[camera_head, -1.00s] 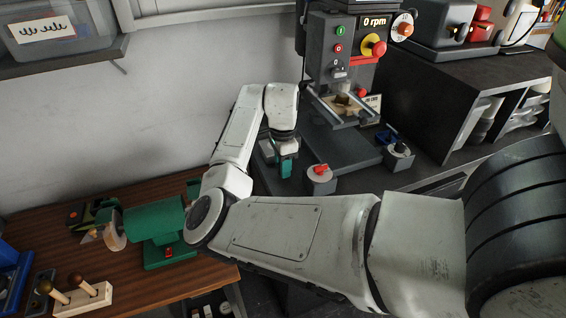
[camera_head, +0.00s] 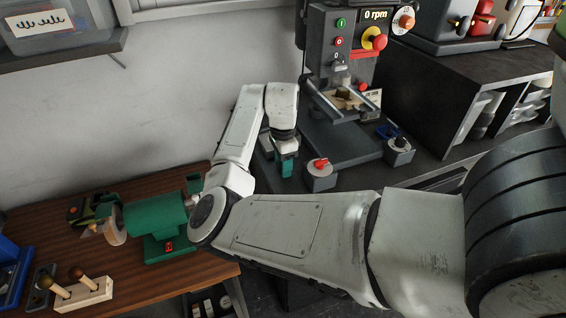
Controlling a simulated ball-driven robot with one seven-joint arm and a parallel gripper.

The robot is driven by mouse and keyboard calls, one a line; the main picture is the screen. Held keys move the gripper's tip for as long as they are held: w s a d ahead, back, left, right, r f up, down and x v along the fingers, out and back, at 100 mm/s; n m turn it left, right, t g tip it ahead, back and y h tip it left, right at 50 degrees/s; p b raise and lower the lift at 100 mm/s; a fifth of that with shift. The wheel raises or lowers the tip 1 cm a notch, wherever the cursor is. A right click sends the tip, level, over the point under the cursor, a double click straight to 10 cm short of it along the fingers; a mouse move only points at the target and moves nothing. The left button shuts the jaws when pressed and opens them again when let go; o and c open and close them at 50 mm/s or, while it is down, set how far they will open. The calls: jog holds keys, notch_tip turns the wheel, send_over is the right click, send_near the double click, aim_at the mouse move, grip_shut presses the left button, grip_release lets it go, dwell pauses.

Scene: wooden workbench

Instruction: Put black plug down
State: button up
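My gripper (camera_head: 284,166) reaches down over the dark bench top, left of the drill press base. A teal part shows at its tip, low over or at the bench surface. I cannot tell whether its fingers are open or shut, or whether anything is between them. I cannot make out a black plug at the gripper; it may be hidden by the gripper or too small to see. A grey box with a black knob (camera_head: 400,149) stands right of the drill press base, apart from my gripper.
The drill press (camera_head: 340,60) stands close behind and right of my gripper. A grey box with a red knob (camera_head: 320,177) is just right of it. The wall is close behind. A green grinder (camera_head: 160,222) and a wooden block with handles (camera_head: 82,293) stand on the wooden bench.

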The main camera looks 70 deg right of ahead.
jog(key=shift+o, duration=0.9)
notch_tip(320, 180, up, 13)
jog(key=b, duration=0.1)
jog(key=shift+b, duration=0.35)
jog(key=shift+r, duration=0.1)
